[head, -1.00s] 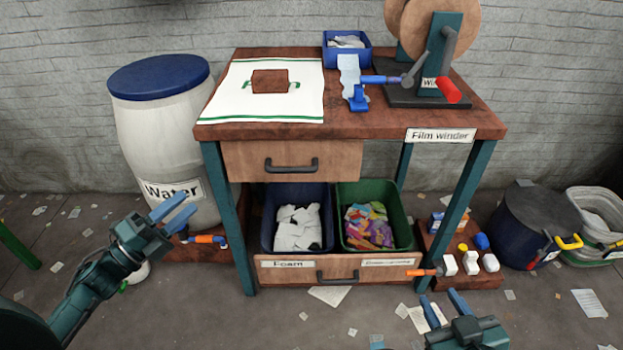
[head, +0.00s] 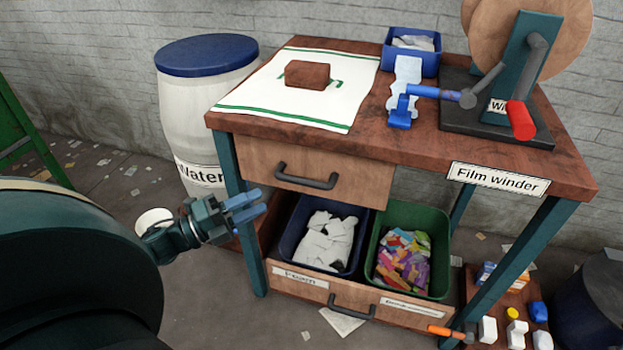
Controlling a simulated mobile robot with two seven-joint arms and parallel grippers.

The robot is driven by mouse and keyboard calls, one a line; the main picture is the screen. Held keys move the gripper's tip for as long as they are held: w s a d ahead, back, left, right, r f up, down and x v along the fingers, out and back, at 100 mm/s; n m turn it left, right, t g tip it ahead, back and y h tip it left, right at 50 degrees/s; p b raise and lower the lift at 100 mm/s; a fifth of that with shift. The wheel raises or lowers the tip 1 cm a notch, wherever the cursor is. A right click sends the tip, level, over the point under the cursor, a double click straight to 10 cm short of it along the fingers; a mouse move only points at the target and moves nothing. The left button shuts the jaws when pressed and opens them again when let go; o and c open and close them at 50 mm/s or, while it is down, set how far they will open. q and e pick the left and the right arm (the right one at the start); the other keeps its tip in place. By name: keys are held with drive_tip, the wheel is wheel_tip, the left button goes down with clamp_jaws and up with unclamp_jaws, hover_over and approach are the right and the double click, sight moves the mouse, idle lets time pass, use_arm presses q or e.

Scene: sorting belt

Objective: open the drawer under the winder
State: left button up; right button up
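The film winder (head: 527,75), with a big disc, a crank and a red handle, stands on the right of the brown wooden bench top (head: 430,145). Below the top's front edge is a wooden drawer (head: 345,172), which looks shut. Its dark bar handle (head: 306,177) is bare and nothing touches it. My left gripper (head: 255,203) is left of the drawer and a little lower than its handle, apart from it. Its two blue fingers look parted and empty. My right gripper is out of view.
A lower wooden front (head: 285,280) with a handle (head: 350,307) has a blue bin (head: 290,240) and a green bin (head: 440,245) behind it. A white water barrel (head: 190,120) stands behind left. Green bench legs (head: 500,275) flank the front. Bottles and tools lie low at right.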

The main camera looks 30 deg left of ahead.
sight(303, 182)
use_arm(q)
drive_tip(key=b+x, duration=0.1)
drive_tip(key=x, duration=1.1)
drive_tip(key=shift+c, duration=0.5)
clamp_jaws()
